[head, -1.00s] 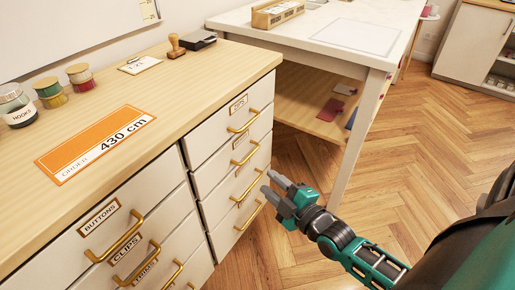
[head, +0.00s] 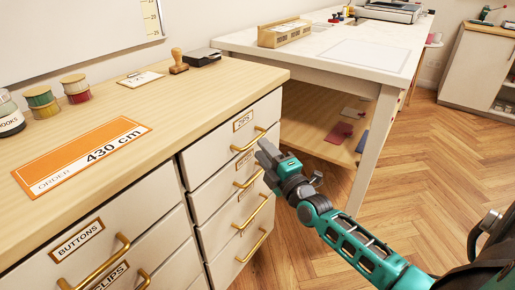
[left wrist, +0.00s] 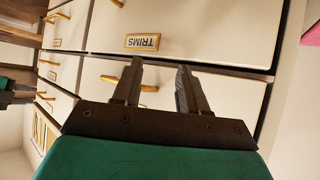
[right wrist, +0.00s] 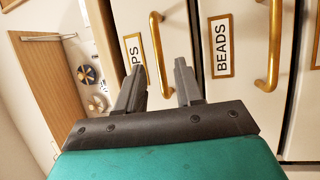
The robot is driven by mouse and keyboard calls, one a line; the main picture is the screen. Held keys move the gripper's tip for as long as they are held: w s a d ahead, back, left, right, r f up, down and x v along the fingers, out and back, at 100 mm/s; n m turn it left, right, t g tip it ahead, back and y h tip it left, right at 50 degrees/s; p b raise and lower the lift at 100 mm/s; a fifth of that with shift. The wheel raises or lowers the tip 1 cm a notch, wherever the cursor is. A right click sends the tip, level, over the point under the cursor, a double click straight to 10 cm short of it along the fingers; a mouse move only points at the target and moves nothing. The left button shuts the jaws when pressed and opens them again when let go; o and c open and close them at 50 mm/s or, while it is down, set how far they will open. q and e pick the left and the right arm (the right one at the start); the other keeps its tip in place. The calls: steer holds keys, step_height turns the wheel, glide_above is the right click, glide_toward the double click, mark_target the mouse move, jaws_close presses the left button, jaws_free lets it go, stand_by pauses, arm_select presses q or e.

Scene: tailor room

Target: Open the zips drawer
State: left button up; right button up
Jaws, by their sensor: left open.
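The zips drawer (head: 222,148) is the top one of the right-hand column in the head view, shut, with a ZIPS label (head: 243,120) and a brass bar handle (head: 249,139). My right gripper (head: 264,154) is just in front of this drawer, near the handle's right end. In the right wrist view, its fingers (right wrist: 159,84) are open and empty. The zips handle (right wrist: 157,55) appears between them there; I cannot tell whether they touch it.
The beads drawer and its handle (right wrist: 274,50) are directly below. The buttons drawer (head: 85,245) is in the left column. The cabinet top (head: 150,100) holds spools, a stamp and an order card. A white table (head: 330,50) with a leg (head: 372,140) stands to the right.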

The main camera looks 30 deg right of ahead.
steer(key=shift+w+r+b, duration=0.15)
steer(key=shift+w+b, duration=0.05)
steer(key=shift+w, duration=0.7)
steer(key=shift+w+r+b, duration=0.15)
steer(key=shift+w, duration=0.7)
steer(key=shift+c, duration=0.2)
jaws_close()
